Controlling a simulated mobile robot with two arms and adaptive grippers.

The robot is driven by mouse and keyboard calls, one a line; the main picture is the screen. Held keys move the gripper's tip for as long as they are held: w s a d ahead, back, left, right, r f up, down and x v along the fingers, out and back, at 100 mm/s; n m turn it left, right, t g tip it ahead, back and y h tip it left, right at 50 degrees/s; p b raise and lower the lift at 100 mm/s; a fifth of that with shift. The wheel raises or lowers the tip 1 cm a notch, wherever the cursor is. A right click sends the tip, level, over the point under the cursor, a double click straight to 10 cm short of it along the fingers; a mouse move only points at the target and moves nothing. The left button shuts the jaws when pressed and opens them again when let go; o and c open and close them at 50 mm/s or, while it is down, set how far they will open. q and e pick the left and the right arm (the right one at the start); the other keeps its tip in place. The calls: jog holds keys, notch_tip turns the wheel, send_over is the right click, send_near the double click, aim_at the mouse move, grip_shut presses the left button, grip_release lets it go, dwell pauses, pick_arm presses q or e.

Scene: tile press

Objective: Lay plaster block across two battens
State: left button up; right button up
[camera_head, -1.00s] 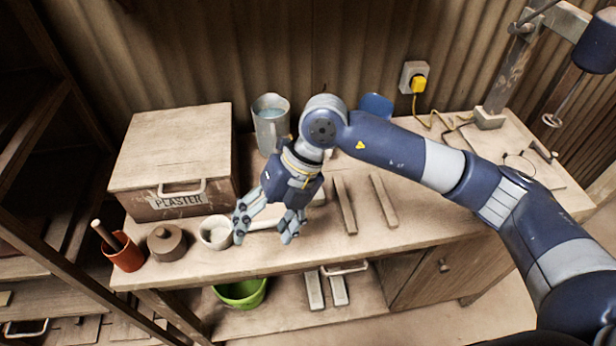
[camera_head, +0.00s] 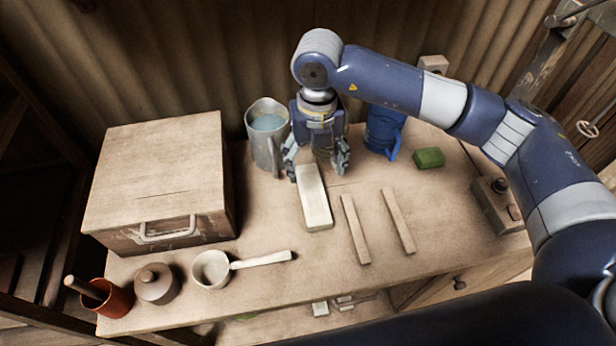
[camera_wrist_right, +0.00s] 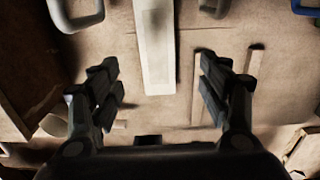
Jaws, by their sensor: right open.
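The plaster block (camera_head: 314,200) is a pale, long bar lying flat on the bench, left of the battens. Two thin wooden battens, the left one (camera_head: 355,230) and the right one (camera_head: 398,221), lie roughly parallel on the bench with bare wood between them. My right gripper (camera_head: 317,166) is open and empty, above the far end of the block. In the right wrist view the block (camera_wrist_right: 155,48) shows between and beyond the spread fingers. The battens (camera_wrist_right: 197,88) show toward the right finger there. My left gripper is not in view.
A metal jug (camera_head: 265,140) stands close left of my right gripper, and a blue mug (camera_head: 384,130) stands to its right. A green block (camera_head: 429,158) lies farther right. A wooden box (camera_head: 160,180), ladle (camera_head: 212,269), lidded pot (camera_head: 156,284) and orange cup (camera_head: 115,300) occupy the left.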

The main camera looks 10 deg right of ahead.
aim_at(312, 193)
notch_tip(312, 193, down, 2)
jog(key=shift+w+f+p, duration=0.15)
jog(key=shift+p, duration=0.15)
jog(key=f, duration=0.1)
jog(key=s+f, duration=0.1)
jog(key=shift+f+p, duration=0.3)
jog(key=shift+w+f, duration=0.15)
jog(key=shift+f, duration=0.15)
jog(key=f, duration=0.1)
jog(key=f+p, duration=0.1)
jog(key=f, duration=0.1)
jog(key=f+p, duration=0.1)
jog(key=shift+w+a+f, duration=0.15)
jog(key=shift+a+f, duration=0.1)
jog(key=shift+f, duration=0.25)
jog(key=shift+c, duration=1.1)
jog(key=c, duration=1.1)
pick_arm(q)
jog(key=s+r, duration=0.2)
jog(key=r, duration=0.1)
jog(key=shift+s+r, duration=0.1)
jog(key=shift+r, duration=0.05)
pick_arm(e)
jog(key=shift+w+r, duration=0.1)
jog(key=shift+c, duration=0.8)
